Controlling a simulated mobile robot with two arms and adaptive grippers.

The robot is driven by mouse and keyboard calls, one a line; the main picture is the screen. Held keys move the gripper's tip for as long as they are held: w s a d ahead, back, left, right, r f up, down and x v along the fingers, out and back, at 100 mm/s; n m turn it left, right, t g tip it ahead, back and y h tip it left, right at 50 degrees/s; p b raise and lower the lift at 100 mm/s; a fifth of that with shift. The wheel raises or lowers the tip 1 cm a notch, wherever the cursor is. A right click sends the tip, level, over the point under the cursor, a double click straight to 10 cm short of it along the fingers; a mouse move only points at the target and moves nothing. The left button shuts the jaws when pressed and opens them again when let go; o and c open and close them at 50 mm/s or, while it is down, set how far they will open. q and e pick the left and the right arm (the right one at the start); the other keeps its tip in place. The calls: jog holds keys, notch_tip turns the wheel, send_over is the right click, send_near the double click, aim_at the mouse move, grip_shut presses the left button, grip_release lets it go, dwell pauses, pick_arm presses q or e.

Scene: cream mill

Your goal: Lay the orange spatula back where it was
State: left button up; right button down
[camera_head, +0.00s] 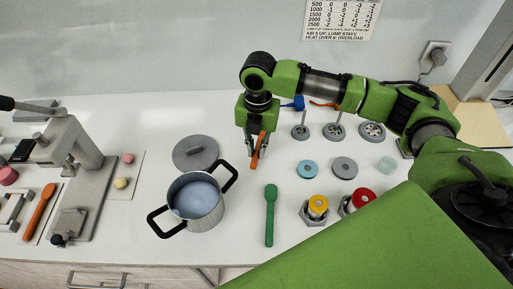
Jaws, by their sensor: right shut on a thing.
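My right gripper (254,154) points down above the white table, behind the green spatula, and is shut on the orange spatula (262,143). The spatula hangs steeply between the fingers, which partly hide it; I cannot tell whether its lower end touches the table. Another orange, spoon-shaped tool (40,212) lies on a board at the far left. My left gripper is out of view.
A pot (196,200) with two black handles stands left of the gripper, with a grey lid (195,153) behind it. The green spatula (270,215) lies in front. Discs and a yellow-topped piece (318,204) are at right. A grey press (75,165) stands left.

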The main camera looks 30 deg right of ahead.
jog(key=shift+f, duration=0.1)
dwell(0.3)
jog(key=shift+f+p, duration=0.25)
jog(key=shift+p, duration=0.1)
jog(key=shift+a+f, duration=0.1)
jog(key=shift+f, duration=0.3)
jog(key=c, duration=2)
grip_release()
jog(key=shift+o, duration=0.2)
